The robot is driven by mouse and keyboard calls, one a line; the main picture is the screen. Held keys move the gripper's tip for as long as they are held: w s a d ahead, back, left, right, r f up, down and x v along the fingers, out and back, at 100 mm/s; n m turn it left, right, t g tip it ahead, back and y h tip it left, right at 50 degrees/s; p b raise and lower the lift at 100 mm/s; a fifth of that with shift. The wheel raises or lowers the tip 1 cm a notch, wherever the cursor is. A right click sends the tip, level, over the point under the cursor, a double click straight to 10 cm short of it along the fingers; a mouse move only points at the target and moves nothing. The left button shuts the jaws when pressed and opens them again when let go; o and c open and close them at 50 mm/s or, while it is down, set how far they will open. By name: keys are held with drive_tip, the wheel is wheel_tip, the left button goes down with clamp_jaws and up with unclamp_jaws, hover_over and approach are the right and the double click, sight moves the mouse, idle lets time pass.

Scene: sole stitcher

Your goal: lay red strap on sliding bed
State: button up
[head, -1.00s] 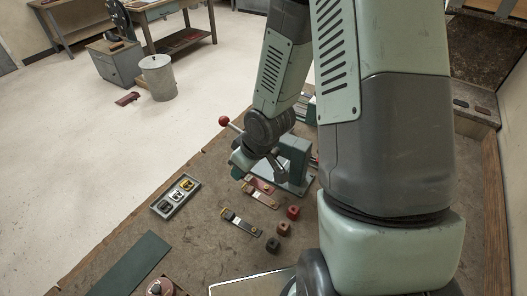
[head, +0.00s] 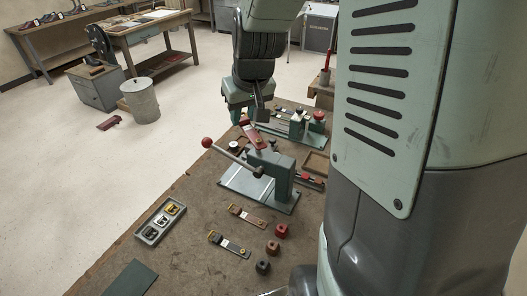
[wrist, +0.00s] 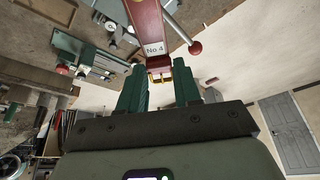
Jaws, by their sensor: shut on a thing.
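My gripper (head: 246,117) is shut on a red strap (head: 253,137) and holds it in the air beyond the lever press. I cannot tell clearly which part is the sliding bed. The strap appears apart from the machine.
The lever press (head: 268,178) with its red ball handle (head: 207,143) stands nearer. A brown strap (head: 248,216), a black strap (head: 229,244), small blocks (head: 273,248) and a buckle tray (head: 160,222) lie in front. A wooden tray (head: 316,163) is at right.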

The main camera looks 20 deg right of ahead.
drive_tip(key=w+d+f+n+y, duration=0.1)
drive_tip(key=w+d+f+n, duration=0.1)
drive_tip(key=w+f, duration=0.3)
drive_tip(key=w+d+f+n, duration=0.2)
drive_tip(key=w+d+f, duration=0.1)
drive_tip(key=w+f, duration=0.3)
drive_tip(key=w+d+f+n+g+y, duration=0.1)
drive_tip(key=w+d+f+n, duration=0.1)
drive_tip(key=w+f, duration=0.4)
drive_tip(key=shift+w+d+f+n+y, duration=0.15)
drive_tip(key=shift+f+n, duration=0.15)
drive_tip(key=shift+f, duration=0.4)
drive_tip(key=shift+d+f+n+y, duration=0.15)
drive_tip(key=shift+f+n, duration=0.15)
drive_tip(key=shift+f, duration=2.5)
drive_tip(key=shift+f, duration=0.15)
drive_tip(key=o, duration=1)
drive_tip(key=shift+o, duration=0.2)
drive_tip(key=v, duration=1.2)
